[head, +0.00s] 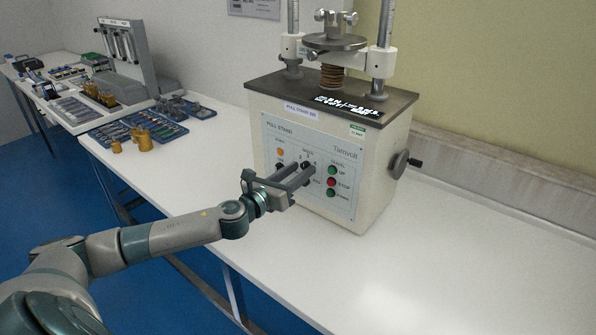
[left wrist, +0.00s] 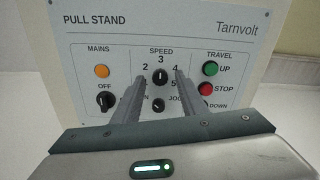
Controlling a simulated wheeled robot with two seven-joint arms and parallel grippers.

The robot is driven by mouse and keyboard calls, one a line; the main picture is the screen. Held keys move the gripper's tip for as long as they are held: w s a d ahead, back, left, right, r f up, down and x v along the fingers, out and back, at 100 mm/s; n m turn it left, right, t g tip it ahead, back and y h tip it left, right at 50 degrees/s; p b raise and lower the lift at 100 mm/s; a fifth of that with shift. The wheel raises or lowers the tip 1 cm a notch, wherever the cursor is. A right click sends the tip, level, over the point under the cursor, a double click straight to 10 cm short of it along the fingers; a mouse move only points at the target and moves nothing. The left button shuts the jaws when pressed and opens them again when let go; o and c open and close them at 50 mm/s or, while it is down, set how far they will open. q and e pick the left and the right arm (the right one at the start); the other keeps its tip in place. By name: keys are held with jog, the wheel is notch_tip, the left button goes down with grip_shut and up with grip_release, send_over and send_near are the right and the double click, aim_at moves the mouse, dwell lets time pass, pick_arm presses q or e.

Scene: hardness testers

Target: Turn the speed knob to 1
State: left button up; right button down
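The pull stand (head: 330,150) has a front panel with a black speed knob, seen in the left wrist view (left wrist: 160,76). The knob's white mark points up, toward 3. The numbers 2, 3 and 4 show around it; the 5 is partly covered, and the 1 is hidden behind a finger. My left gripper (head: 303,171) is at the panel. In the left wrist view its two fingers (left wrist: 160,80) are apart, one on each side of the speed knob, with visible gaps. I cannot tell how far the tips are from the panel. My right gripper is not in view.
A smaller knob (left wrist: 158,105) sits below the speed knob, between the fingers. The mains knob (left wrist: 105,101) is left; the green up (left wrist: 211,69) and red stop (left wrist: 206,89) buttons are right. A handwheel (head: 399,164) juts from the stand's right side. The white table's front right is clear.

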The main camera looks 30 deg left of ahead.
pick_arm(q)
grip_shut()
